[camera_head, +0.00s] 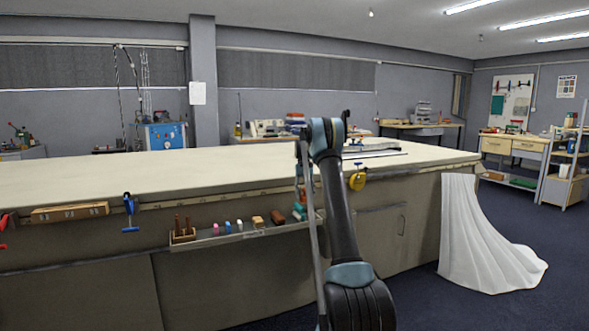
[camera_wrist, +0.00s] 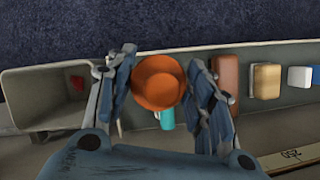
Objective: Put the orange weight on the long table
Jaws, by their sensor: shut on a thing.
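In the wrist view an orange weight (camera_wrist: 158,82), round from above, sits between the two fingers of my gripper (camera_wrist: 163,88). The gripper is shut on it, with a finger on each side. It is over the shelf tray (camera_wrist: 192,60) on the table's side; I cannot tell whether the weight still touches the tray.
In the wrist view a teal piece (camera_wrist: 167,119), a brown block (camera_wrist: 226,75) and a tan block (camera_wrist: 266,80) are close to the gripper. The left tabletop is clear.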

